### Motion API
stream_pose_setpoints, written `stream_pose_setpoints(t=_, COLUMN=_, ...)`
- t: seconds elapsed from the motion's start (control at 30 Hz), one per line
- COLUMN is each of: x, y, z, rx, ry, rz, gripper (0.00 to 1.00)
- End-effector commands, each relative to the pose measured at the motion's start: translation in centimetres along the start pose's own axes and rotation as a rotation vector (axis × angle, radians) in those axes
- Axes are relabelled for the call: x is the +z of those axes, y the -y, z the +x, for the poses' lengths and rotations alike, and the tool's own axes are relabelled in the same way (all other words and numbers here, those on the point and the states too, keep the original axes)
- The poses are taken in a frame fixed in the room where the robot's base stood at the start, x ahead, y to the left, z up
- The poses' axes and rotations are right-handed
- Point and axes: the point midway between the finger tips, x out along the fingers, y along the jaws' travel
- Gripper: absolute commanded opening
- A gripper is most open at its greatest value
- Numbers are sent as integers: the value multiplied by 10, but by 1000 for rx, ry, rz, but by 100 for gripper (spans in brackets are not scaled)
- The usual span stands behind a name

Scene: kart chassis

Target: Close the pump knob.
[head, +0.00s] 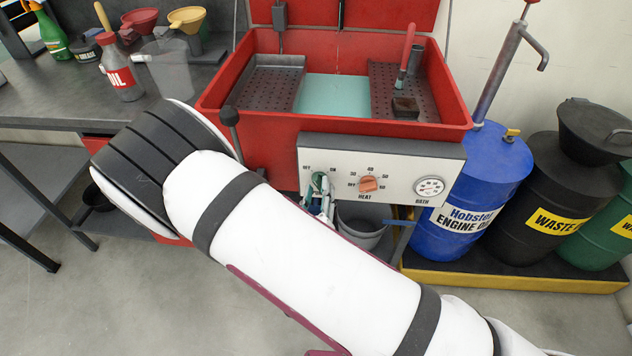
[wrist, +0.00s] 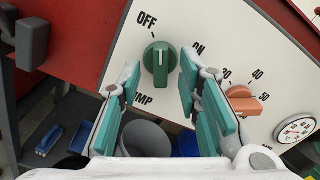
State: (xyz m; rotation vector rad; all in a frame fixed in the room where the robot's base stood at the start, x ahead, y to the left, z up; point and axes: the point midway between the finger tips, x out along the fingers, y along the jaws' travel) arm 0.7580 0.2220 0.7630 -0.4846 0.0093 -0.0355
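The green pump knob (wrist: 160,62) is on the white control panel (wrist: 228,60). OFF is printed above it and slightly left, ON to its right, and part of PUMP below. Its raised ridge stands nearly upright in the wrist view, its upper end closer to OFF than to ON. My gripper (wrist: 160,82) is open, with one teal-padded finger on each side of the knob and a visible gap to both. In the head view, my gripper (head: 322,196) is at the panel's left part, under OFF, and largely hides the knob.
An orange heat knob (head: 368,184) and a round bath gauge (head: 430,187) are right of the pump knob. The panel fronts a red parts washer (head: 240,115). A grey bucket (head: 362,228) stands below. A dark-knobbed lever (head: 229,117) is at the left.

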Motion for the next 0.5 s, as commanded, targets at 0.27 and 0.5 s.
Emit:
stream_pose_setpoints(t=0.27, x=0, y=2, z=2, rx=1, ry=1, rz=0, gripper=32)
stream_pose_setpoints(t=0.5, x=0, y=2, z=2, rx=1, ry=1, rz=0, gripper=2)
